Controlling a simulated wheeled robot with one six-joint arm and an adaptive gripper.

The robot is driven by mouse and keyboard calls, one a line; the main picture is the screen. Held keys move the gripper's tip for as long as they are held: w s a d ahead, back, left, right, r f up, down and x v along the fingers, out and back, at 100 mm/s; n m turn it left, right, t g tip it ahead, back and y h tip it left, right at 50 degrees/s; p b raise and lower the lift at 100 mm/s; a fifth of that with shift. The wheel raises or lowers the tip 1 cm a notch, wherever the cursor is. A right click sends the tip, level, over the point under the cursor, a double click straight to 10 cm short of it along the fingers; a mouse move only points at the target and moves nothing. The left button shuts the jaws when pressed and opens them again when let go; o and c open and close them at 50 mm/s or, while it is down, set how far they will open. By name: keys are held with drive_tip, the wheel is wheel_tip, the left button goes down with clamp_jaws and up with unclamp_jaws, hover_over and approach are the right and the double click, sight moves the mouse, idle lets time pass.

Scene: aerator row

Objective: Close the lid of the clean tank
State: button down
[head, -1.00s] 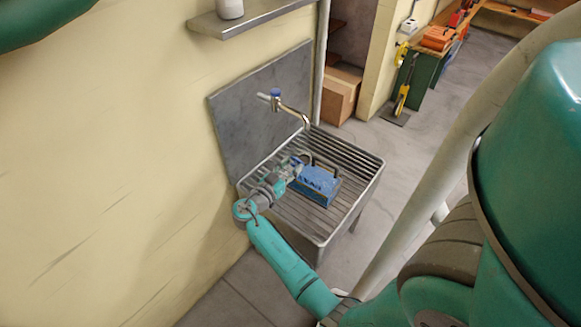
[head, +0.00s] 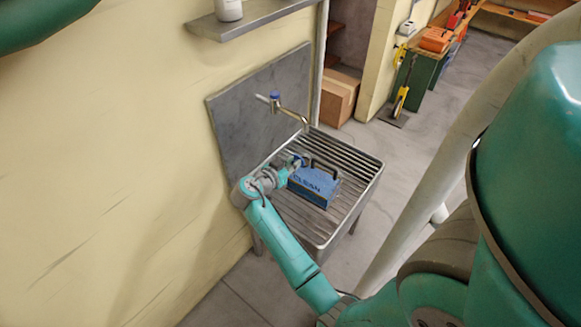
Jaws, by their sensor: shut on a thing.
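The clean tank (head: 313,197) is a small blue box standing on the ribbed steel sink top. Its lid (head: 316,181) is a grey-blue panel with the word CLEAN on it, over the box. I cannot tell whether it lies fully flat. A dark handle (head: 325,166) shows at the tank's far side. My gripper (head: 301,160) is at the tank's far left edge, at lid height, and is shut on what looks like the lid. The fingertips are too small and partly hidden to show the exact grip.
The steel sink top (head: 352,190) has free room right of and in front of the tank. A tap (head: 293,111) stands out from the grey splashback (head: 240,110) behind. A shelf with a white container (head: 229,9) is above. A cardboard box (head: 340,97) stands beyond.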

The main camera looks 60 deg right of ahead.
sight(297, 156)
drive_tip(key=d+y, duration=0.1)
drive_tip(key=y, duration=0.1)
drive_tip(key=r+y, duration=0.1)
drive_tip(key=shift+s+d+r+t+y, duration=0.15)
drive_tip(key=shift+d+t+y, duration=0.15)
drive_tip(key=shift+d+y, duration=0.1)
drive_tip(key=shift+s+d+r+y, duration=0.1)
drive_tip(key=shift+d+y, duration=0.5)
drive_tip(key=shift+y, duration=0.5)
drive_tip(key=shift+s+d+t+y, duration=0.1)
drive_tip(key=shift+d+t+y, duration=0.3)
drive_tip(key=shift+y, duration=0.7)
drive_tip(key=shift+d, duration=0.15)
drive_tip(key=c, duration=1.1)
unclamp_jaws()
drive_tip(key=shift+o, duration=0.2)
drive_tip(key=v, duration=0.7)
drive_tip(key=shift+r, duration=0.2)
